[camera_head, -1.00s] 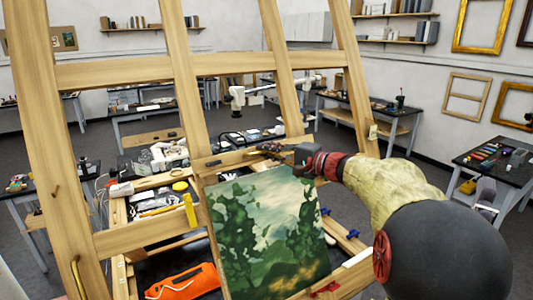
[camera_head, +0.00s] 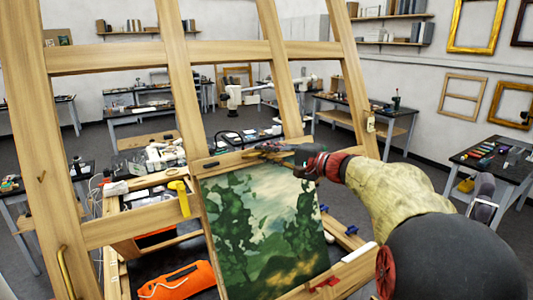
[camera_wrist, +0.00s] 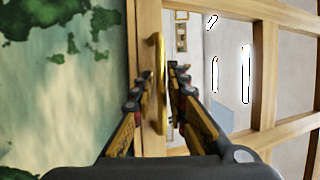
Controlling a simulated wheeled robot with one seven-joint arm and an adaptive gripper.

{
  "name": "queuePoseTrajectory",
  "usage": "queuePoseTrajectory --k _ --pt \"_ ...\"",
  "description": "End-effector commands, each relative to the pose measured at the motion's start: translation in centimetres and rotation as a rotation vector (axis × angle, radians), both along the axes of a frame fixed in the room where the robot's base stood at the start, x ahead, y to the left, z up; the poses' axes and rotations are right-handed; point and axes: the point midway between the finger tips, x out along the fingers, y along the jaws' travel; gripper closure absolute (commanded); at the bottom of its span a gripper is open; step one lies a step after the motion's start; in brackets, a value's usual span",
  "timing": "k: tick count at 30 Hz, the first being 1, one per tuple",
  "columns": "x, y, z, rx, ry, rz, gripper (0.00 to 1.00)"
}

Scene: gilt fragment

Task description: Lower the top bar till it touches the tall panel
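The tall panel (camera_head: 262,235) is a green landscape painting upright on a wooden easel. The top bar (camera_head: 228,160) is a wooden bar running across just above the panel's top edge. In the wrist view the bar (camera_wrist: 146,22) lies alongside the panel (camera_wrist: 65,70); I cannot tell whether they touch. A curved brass handle (camera_wrist: 159,60) stands out from the bar. My gripper (camera_head: 265,150) reaches the bar from the right. In the wrist view my gripper (camera_wrist: 160,85) is open, its fingers on either side of the handle with gaps showing.
Easel uprights (camera_head: 180,90) and a high crossbar (camera_head: 110,56) stand around the panel. A yellow clamp-like piece (camera_head: 180,196) is left of it. An orange pouch (camera_head: 178,282) lies low at left. A cluttered table (camera_head: 495,160) is at right.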

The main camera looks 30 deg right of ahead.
Motion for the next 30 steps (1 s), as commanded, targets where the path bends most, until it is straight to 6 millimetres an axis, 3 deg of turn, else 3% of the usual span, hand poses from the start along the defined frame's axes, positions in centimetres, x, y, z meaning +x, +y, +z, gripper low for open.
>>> queuePoseTrajectory --k 11,24,30 --pt "-0.6 -0.4 0.2 -0.001 -0.001 -0.002 0.84" --pt "-8.0 -3.8 0.7 0.0 -0.002 -0.004 0.84" --pt "-10.2 -4.8 0.8 -0.001 -0.001 -0.002 0.84"
